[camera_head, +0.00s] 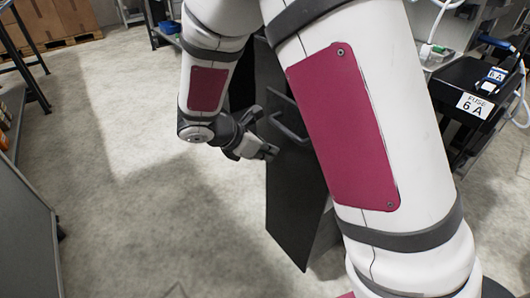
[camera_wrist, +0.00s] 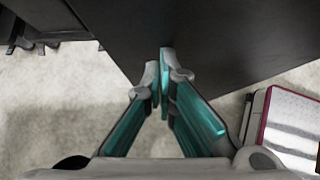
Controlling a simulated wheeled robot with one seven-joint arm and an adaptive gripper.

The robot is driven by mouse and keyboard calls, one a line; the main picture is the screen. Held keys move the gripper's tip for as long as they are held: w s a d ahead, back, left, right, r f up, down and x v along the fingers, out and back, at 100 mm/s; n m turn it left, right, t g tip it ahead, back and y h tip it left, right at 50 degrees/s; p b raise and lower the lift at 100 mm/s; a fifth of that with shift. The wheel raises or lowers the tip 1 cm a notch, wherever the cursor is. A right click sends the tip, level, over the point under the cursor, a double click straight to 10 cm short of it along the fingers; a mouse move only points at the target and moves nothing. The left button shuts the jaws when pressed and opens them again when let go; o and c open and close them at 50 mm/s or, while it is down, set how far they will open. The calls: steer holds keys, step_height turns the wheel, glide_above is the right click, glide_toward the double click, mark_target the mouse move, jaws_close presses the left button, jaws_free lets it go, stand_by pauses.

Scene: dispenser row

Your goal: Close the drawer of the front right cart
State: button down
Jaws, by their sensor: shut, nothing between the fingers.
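A dark grey cart (camera_head: 297,205) stands in the middle of the head view, largely hidden behind my arm. A grey bar handle (camera_head: 286,128) shows on its upper part. How far its drawer stands out cannot be told. My gripper (camera_head: 272,153) is shut and empty, to the left of the cart and just below the handle. In the wrist view my fingertips (camera_wrist: 164,62) are together in front of a dark flat panel (camera_wrist: 220,35). Whether they touch it cannot be told.
A black unit with a "FUSE 6 A" label (camera_head: 474,105) stands at the right, with cables and small parts. A grey cabinet (camera_head: 25,215) is at the left edge. Boxes (camera_head: 55,20) lie on a pallet at the back left. The pale floor (camera_head: 130,130) between is clear.

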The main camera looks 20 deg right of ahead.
steer(key=w+d+p, duration=0.1)
steer(key=w+d, duration=0.3)
steer(key=d, duration=1)
steer(key=w+d+p, duration=0.2)
steer(key=w+d, duration=0.3)
steer(key=d, duration=0.8)
steer(key=shift+d, duration=0.4)
steer(key=shift+d+r, duration=0.1)
